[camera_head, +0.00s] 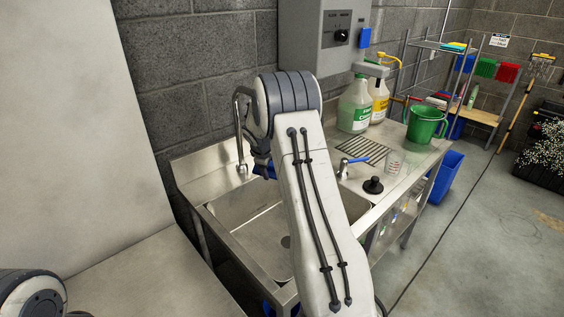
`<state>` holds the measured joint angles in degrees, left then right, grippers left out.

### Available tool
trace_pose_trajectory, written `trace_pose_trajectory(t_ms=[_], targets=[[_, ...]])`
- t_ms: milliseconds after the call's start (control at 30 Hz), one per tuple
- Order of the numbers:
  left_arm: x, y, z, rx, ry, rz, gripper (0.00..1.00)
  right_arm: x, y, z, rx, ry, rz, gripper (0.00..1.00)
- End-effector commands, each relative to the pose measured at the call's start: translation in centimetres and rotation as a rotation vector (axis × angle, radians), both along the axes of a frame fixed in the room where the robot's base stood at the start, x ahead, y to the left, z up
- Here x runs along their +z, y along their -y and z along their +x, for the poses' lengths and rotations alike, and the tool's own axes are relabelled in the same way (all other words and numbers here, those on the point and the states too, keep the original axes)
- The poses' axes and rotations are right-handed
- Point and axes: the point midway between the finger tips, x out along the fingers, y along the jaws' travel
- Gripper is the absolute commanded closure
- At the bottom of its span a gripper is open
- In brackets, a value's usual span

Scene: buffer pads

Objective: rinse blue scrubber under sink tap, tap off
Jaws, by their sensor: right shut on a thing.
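The steel sink (232,226) has an empty-looking basin with a drain partly behind my right arm. The tall curved tap (239,128) stands at its back left; no water stream shows. My right arm reaches over the basin, and my right gripper (262,161) is beside the tap, mostly hidden by the arm's wrist. It is shut on a small blue thing (266,172), which looks like the blue scrubber; only part of it shows. Of my left arm only a joint shows at the lower left; its gripper is out of view.
The counter right of the sink holds a drain grate (362,150), a blue-handled fitting (353,160), a clear cup (394,161), a black plunger-like piece (373,185), jugs (354,108) and a green bucket (425,124). A grey dispenser (325,42) hangs above.

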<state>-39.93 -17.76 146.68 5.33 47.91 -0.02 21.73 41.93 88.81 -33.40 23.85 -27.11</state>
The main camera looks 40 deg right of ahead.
Motion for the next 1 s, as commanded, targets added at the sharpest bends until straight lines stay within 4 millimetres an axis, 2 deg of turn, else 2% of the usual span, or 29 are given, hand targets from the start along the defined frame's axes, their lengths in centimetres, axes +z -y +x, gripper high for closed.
trace_pose_trajectory(t_ms=[367,733,1000], targets=[[0.0,0.0,0.0,0.0,0.0,0.0,0.5,0.0,-0.2,0.3,0.001,0.001,-0.001,0.87],[0.1,0.0,0.0,0.0,0.0,0.0,0.5,0.1,-3.9,4.1,0.003,0.001,-0.001,0.87],[1.0,0.0,0.0,0.0,0.0,0.0,0.5,0.2,-6.8,7.0,0.003,0.001,-0.001,0.87]])
